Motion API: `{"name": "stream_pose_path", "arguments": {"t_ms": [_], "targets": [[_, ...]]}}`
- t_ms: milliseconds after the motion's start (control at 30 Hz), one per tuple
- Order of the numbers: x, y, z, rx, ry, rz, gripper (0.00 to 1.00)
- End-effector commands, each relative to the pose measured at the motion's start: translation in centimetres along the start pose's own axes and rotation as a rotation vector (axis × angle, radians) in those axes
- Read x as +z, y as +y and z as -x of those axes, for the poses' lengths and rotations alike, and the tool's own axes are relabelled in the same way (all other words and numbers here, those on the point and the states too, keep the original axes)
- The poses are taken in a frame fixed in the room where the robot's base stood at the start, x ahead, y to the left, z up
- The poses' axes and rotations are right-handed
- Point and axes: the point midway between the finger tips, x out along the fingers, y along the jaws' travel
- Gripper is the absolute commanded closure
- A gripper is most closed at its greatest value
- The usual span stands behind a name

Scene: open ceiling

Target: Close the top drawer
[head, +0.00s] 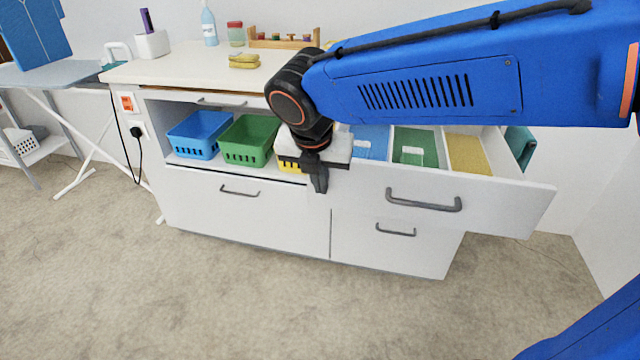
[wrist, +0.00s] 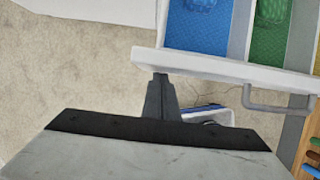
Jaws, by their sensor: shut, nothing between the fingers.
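The top drawer (head: 510,205) on the right side of the white cabinet is pulled out, with its compartments exposed. Its white front bears a grey handle (head: 423,201). My gripper (head: 320,187) is shut and empty, pointing down by the left end of the drawer front. In the wrist view the closed fingers (wrist: 160,82) reach to the left end of the drawer front (wrist: 215,68), left of the handle (wrist: 275,105). I cannot tell whether they touch it. My wrist and arm hide the drawer's back left part.
A blue basket (head: 198,135), a green basket (head: 248,140) and a partly hidden yellow basket (head: 288,163) stand in the open shelf. Bananas (head: 243,61) lie on the countertop (head: 180,65). The lower drawers look shut. The carpet (head: 200,290) in front is clear.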

Motion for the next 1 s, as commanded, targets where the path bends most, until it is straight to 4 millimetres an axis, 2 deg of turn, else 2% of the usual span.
{"name": "stream_pose_path", "arguments": {"t_ms": [267,1000], "targets": [[4.2,-0.1,-1.7,-0.002,0.0,-0.007,1.0],[22.9,-0.1,-9.2,-0.002,0.0,-0.005,1.0]]}}
